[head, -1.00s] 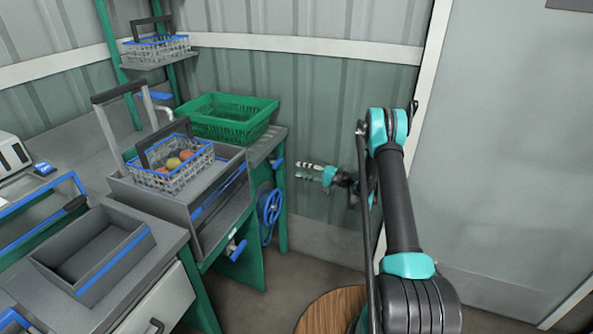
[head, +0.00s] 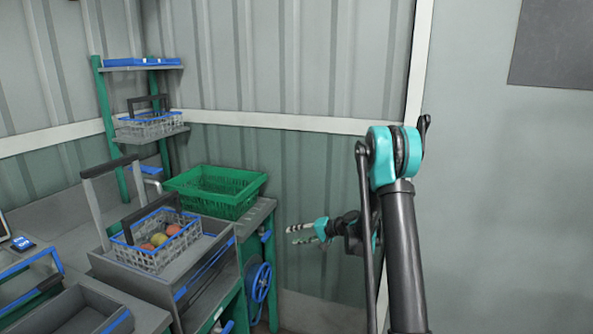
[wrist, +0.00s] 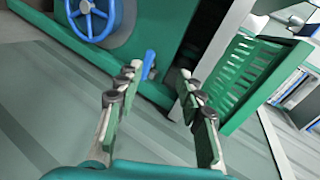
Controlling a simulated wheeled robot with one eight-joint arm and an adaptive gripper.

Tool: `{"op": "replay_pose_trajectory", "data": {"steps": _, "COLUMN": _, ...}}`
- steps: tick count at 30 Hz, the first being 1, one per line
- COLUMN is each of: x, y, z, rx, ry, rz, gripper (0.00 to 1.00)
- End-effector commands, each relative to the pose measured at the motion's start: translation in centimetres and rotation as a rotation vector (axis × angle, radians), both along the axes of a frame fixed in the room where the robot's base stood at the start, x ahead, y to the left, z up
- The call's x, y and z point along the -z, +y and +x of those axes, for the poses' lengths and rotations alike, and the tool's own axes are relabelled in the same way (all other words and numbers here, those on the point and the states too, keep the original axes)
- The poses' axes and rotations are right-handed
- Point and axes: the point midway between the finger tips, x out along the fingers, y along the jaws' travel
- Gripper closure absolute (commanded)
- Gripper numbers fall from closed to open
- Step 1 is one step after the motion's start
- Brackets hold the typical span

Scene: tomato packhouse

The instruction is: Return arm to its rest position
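My gripper (head: 300,234) is held out in front of the wall, to the right of the green-legged workbench (head: 262,214), touching nothing. In the wrist view my gripper (wrist: 154,93) has its two fingers spread apart with nothing between them, so it is open and empty. My arm rises at the right of the head view and bends at a teal joint before running down to the gripper.
A grey basket with blue rim (head: 150,260) holding several tomatoes stands on the bench. A green crate (head: 250,192) sits behind it. A blue handwheel (head: 260,282) is on the bench side. A shelf (head: 150,134) carries another basket. The wall right of the bench is bare.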

Motion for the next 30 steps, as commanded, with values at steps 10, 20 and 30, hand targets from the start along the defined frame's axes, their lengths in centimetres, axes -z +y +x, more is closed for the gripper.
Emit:
{"op": "replay_pose_trajectory", "data": {"steps": 10, "x": -3.7, "y": -3.3, "z": -9.0, "rx": 0.005, "ry": 0.002, "rz": -0.289, "gripper": 0.62}}
{"op": "replay_pose_trajectory", "data": {"steps": 20, "x": -4.9, "y": -7.9, "z": -18.9, "rx": 0.008, "ry": 0.0, "rz": -0.565, "gripper": 0.62}}
{"op": "replay_pose_trajectory", "data": {"steps": 30, "x": -4.1, "y": -13.5, "z": -29.8, "rx": 0.01, "ry": -0.005, "rz": -0.847, "gripper": 0.62}}
